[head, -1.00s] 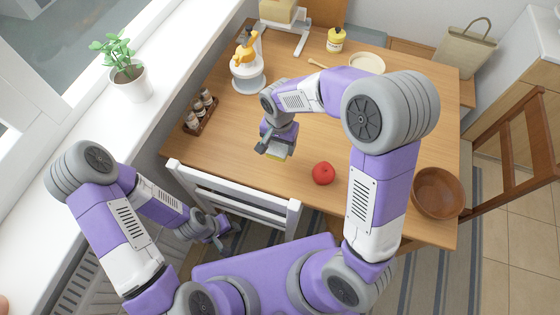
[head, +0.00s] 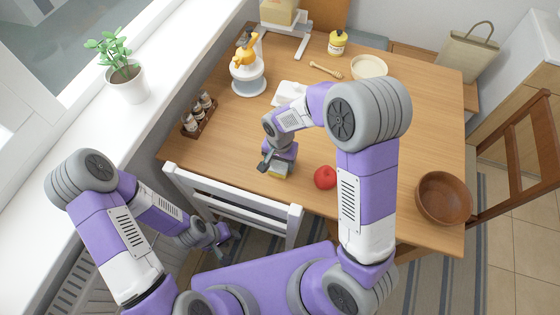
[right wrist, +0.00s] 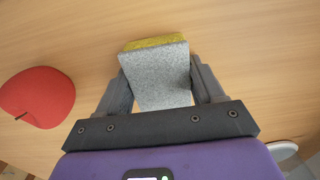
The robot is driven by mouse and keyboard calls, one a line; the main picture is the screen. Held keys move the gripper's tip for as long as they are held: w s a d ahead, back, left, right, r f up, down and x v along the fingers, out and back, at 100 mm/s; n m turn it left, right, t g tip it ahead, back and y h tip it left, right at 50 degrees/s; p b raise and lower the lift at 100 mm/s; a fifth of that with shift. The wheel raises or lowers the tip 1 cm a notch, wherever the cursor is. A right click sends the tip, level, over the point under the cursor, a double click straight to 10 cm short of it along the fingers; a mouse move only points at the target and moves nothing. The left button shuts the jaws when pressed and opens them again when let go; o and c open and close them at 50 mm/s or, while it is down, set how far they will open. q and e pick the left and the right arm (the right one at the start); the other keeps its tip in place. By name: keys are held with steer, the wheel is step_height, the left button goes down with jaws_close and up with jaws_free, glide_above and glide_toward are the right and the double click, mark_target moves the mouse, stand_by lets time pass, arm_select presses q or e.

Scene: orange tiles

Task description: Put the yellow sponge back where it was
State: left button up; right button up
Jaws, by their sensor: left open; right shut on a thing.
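The yellow sponge (head: 279,174) is at the front of the wooden table, left of the red apple. In the right wrist view the sponge (right wrist: 157,75) shows a large grey face and a yellow strip along its far edge. My right gripper (head: 273,165) is shut on it, with one finger on each side (right wrist: 160,88). The sponge is at or just above the tabletop; I cannot tell whether it touches. My left gripper (head: 223,238) is open and empty, low beside the white chair, off the table.
The red apple (head: 325,177) is close to the right of the sponge; it also shows in the right wrist view (right wrist: 37,95). A wooden bowl (head: 443,198), spice rack (head: 198,114), orange-topped juicer (head: 248,77), white dish (head: 288,93) and cream bowl (head: 369,67) stand around. A white chair (head: 235,205) lines the front edge.

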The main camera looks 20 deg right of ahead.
steer(key=o, duration=1.1)
steer(key=shift+r, duration=0.1)
steer(key=shift+r+p, duration=0.35)
step_height(320, 180, up, 12)
steer(key=p, duration=0.3)
steer(key=shift+f, duration=0.25)
steer(key=shift+f, duration=0.1)
